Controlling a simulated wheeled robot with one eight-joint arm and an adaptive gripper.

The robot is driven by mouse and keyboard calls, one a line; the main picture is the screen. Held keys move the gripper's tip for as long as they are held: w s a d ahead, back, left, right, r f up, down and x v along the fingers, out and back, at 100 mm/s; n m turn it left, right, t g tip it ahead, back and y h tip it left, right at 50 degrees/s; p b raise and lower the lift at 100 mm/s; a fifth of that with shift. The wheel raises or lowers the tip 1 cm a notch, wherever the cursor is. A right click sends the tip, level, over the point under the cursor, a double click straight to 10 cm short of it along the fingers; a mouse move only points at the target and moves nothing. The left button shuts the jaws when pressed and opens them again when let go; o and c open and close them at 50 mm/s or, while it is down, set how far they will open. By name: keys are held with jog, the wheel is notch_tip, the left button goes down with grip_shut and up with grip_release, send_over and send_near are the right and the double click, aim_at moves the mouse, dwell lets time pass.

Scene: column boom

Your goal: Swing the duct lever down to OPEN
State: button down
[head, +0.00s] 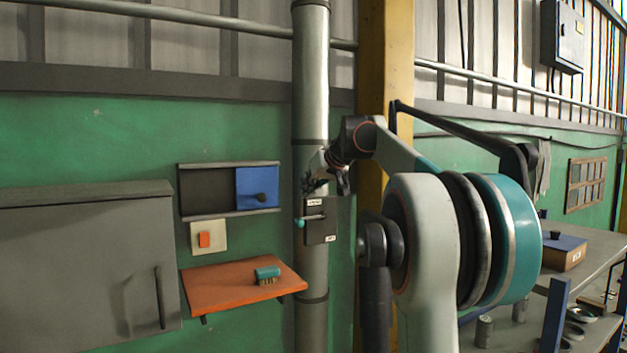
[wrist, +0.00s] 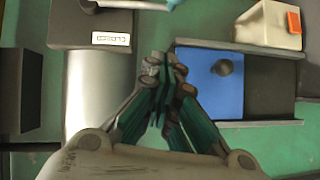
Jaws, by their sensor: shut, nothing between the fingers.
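The duct lever (head: 313,218) is a pale bar with a teal knob (head: 299,223) at its left end. It points left, roughly level, from a dark plate (head: 321,230) on the grey vertical duct (head: 312,100). The plate has a white label at its top and one at its lower right. In the wrist view the plate (wrist: 75,22) shows upside down with its CLOSED label (wrist: 110,38), and the lever (wrist: 140,4) is cut off by the top edge. My gripper (head: 312,184) is just above the plate, shut and empty; its fingertips (wrist: 165,68) look apart from the lever.
A dark recess with a blue sliding panel (head: 257,188) is left of the duct, above an orange switch (head: 204,239). Below, an orange shelf (head: 225,281) holds a teal brush (head: 267,274). A grey cabinet (head: 80,265) is far left, a yellow column (head: 386,70) right of the duct.

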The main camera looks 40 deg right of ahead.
jog(key=f, duration=0.1)
jog(key=w+f+p, duration=0.1)
jog(key=f, duration=0.1)
jog(key=w+f, duration=0.1)
jog(key=shift+w+a+f, duration=0.1)
jog(key=shift+a+f, duration=0.05)
jog(key=shift+f, duration=0.15)
jog(key=shift+s+a+f+p, duration=0.1)
jog(key=shift+s+f+p, duration=0.1)
jog(key=shift+s+p, duration=0.1)
jog(key=shift+w+f, duration=0.2)
jog(key=shift+f, duration=0.25)
jog(key=shift+s, duration=0.15)
